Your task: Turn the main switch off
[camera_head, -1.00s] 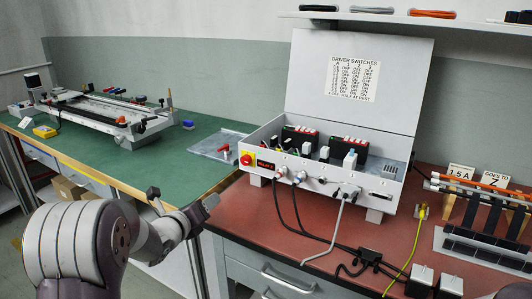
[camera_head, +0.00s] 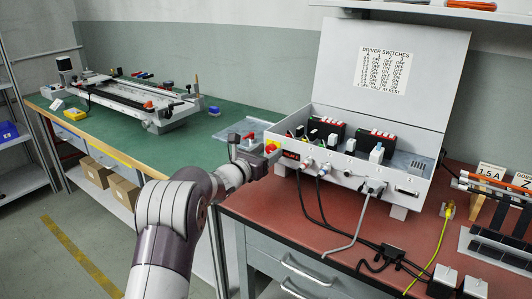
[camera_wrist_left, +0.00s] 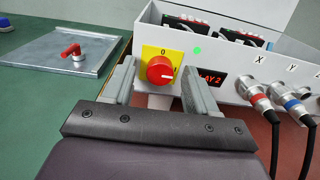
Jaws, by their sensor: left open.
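The main switch is a red round knob (camera_wrist_left: 160,69) on a yellow plate at the left end of the grey control box front. A 0 is printed above the knob, and its white mark points right. In the head view the switch (camera_head: 271,147) is partly hidden by my left gripper (camera_head: 256,152). In the left wrist view my left gripper (camera_wrist_left: 158,82) is open, one finger on each side of the knob. I cannot tell whether the fingertips reach around it or stop short. My right gripper is not in view.
A red display (camera_wrist_left: 212,78) and cable plugs (camera_wrist_left: 257,95) sit right of the switch. A metal plate with a red handle (camera_wrist_left: 71,50) lies on the green bench to the left. The box lid (camera_head: 392,80) stands open. Black cables (camera_head: 314,220) hang over the red bench.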

